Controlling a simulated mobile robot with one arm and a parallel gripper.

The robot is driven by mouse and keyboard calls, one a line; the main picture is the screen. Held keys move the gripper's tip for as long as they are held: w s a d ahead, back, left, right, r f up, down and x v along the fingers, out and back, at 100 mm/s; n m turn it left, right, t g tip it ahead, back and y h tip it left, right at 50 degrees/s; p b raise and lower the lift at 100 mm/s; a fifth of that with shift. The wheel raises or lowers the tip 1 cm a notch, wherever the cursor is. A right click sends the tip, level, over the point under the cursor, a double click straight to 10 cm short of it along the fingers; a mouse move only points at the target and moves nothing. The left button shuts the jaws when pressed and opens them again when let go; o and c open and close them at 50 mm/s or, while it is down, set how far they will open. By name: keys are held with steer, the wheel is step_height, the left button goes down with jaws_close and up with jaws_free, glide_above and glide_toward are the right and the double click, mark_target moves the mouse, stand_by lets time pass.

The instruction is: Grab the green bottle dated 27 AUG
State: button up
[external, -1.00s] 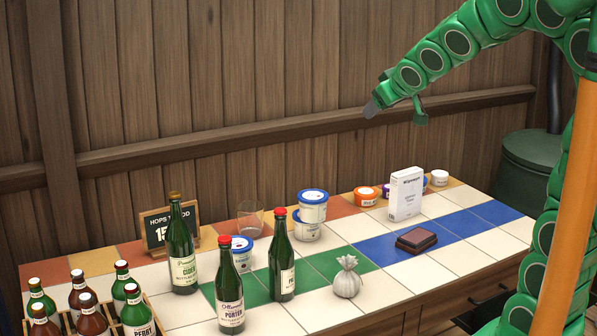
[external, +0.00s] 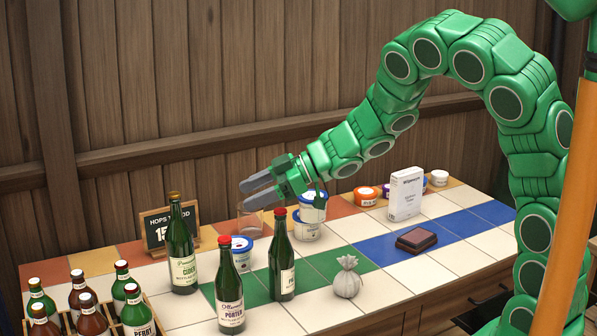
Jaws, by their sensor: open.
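Three tall green bottles stand upright on the tiled counter. One is a cider bottle with a brown cap (external: 181,250). One is a porter bottle with a red cap (external: 230,290). The third is a red-capped bottle (external: 282,260) with its label partly turned away. Smaller green bottles, such as the one labelled PERRY (external: 136,312), stand in a crate at the lower left. I cannot read a 27 AUG date on any bottle. My gripper (external: 250,190) is open and empty, pointing left above the counter, behind and above the red-capped bottles.
White tubs with blue lids (external: 308,215) are stacked below my wrist, and a clear glass (external: 250,220) stands under my fingers. A chalkboard sign (external: 160,225), grey sack (external: 347,280), brown block (external: 416,239) and white box (external: 405,195) stand around. Blue tiles (external: 465,226) at right are mostly clear.

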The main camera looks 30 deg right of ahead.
mark_target(225, 244)
steer(key=s+a+f+n+g+y, duration=0.1)
steer(key=s+a+f+g, duration=0.25)
steer(key=s, duration=0.25)
steer(key=shift+d+f+x, duration=0.1)
steer(key=shift+f+x, duration=0.1)
steer(key=shift+x, duration=1)
steer(key=shift+d+f+x, duration=0.1)
steer(key=shift+f+x, duration=0.1)
steer(key=shift+x, duration=0.95)
steer(key=shift+f+x, duration=0.2)
steer(key=shift+x, duration=1)
steer(key=shift+s, duration=0.15)
steer(key=shift+c, duration=0.2)
jaws_close()
